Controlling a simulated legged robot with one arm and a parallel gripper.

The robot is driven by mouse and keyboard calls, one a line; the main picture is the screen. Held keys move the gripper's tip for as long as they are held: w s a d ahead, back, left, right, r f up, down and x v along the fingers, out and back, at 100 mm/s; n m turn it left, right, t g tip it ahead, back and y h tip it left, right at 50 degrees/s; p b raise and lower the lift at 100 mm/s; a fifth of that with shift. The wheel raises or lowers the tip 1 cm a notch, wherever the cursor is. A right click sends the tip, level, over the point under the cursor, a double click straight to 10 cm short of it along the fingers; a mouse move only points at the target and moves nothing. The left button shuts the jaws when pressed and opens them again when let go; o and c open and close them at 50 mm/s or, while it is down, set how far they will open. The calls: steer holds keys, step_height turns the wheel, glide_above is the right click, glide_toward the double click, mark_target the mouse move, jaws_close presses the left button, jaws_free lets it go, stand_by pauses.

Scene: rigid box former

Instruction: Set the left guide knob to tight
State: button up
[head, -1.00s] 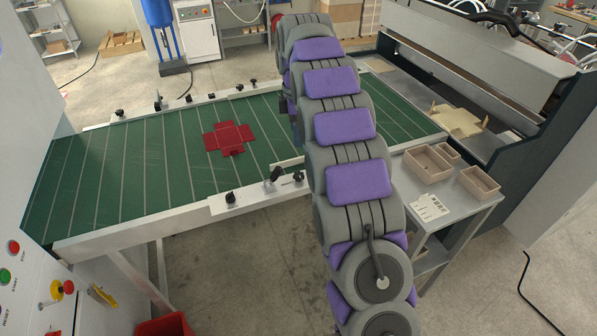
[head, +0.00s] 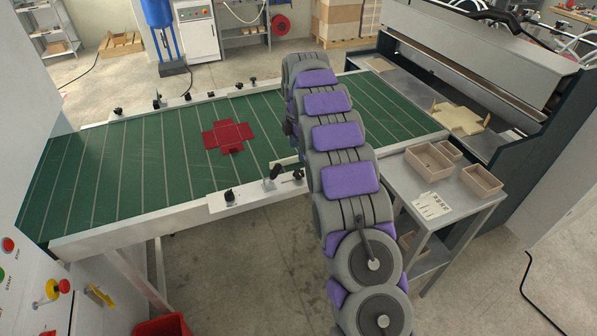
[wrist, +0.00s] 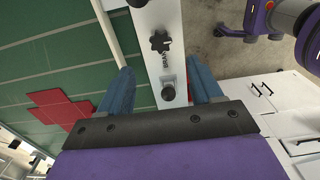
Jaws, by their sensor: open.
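In the wrist view, my gripper (wrist: 160,70) is open, with its two blue fingers on either side of a white guide rail (wrist: 148,18). A black star-shaped knob (wrist: 160,42) lies on the rail beyond the fingertips, with small unreadable marks beside it. A round black knob (wrist: 168,92) shows between the fingers, close to the palm in the picture; I see no contact. In the head view, black knobs stand on the near rail: one to the left (head: 229,196), and one to the right (head: 298,175) beside an upright black handle (head: 275,172). My arm hides most of the gripper there.
A red cross-shaped blank (head: 228,136) lies on the green belt table (head: 95,185). Several more knobs line the far rail (head: 205,98). A grey side table (head: 455,200) with wooden boxes (head: 428,162) stands right of my arm.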

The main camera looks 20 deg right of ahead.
mark_target(299, 172)
step_height(299, 172, down, 10)
steer(key=shift+r+b, duration=0.25)
steer(key=shift+b, duration=0.7)
steer(key=c, duration=1.1)
